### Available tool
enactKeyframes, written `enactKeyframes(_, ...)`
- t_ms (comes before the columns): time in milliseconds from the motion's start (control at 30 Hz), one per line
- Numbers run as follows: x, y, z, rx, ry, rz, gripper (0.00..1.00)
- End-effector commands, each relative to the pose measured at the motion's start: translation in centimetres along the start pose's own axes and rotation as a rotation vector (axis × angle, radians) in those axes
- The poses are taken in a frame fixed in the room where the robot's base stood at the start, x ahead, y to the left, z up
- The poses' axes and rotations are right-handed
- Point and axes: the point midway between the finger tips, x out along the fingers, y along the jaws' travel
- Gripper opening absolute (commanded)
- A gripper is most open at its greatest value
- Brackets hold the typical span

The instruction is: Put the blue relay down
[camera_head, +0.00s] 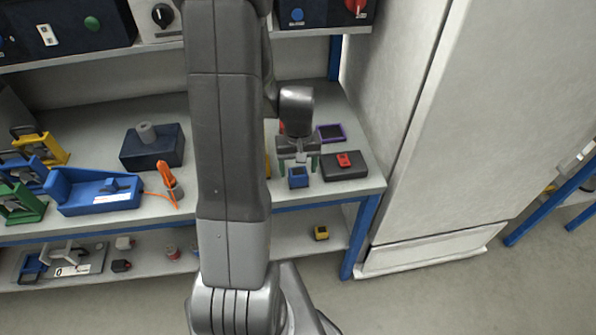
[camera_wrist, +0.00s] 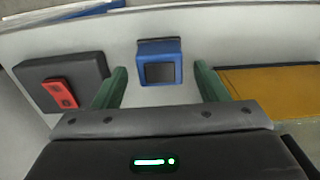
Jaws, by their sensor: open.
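The blue relay (camera_head: 298,177) is a small blue block with a dark square face. It stands on the bench top near the front edge. In the wrist view the blue relay (camera_wrist: 160,62) sits ahead of and between the green fingertips, with a gap on both sides. My gripper (camera_head: 299,161) is open and empty, just behind the relay in the head view. Its green fingers also show in the wrist view (camera_wrist: 162,82). I cannot tell its exact height above the bench.
A dark block (camera_head: 345,172) with a red piece (camera_head: 344,159) stands right of the relay. A purple-rimmed tray (camera_head: 331,133) lies behind. A yellow panel (camera_wrist: 270,90) is close beside one finger in the wrist view. A blue holder (camera_head: 95,192) and orange tool (camera_head: 169,180) are left.

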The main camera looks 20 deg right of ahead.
Motion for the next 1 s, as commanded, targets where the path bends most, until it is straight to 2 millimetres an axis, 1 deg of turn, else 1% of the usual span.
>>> enactKeyframes(33,-1.1,0.0,-0.1,0.000,0.006,0.001,0.67)
enactKeyframes(200,-4.5,0.0,-0.1,0.000,0.006,0.001,0.67)
enactKeyframes(300,-6.3,0.0,-0.1,0.000,0.004,0.001,0.67)
enactKeyframes(433,-8.2,0.0,-0.1,0.000,0.004,0.001,0.67)
enactKeyframes(533,-9.0,0.0,0.0,0.000,0.001,0.000,0.67)
enactKeyframes(633,-9.4,0.0,0.0,0.000,0.001,0.000,0.67)
enactKeyframes(1000,-9.5,0.0,0.0,0.000,0.000,0.000,0.67)
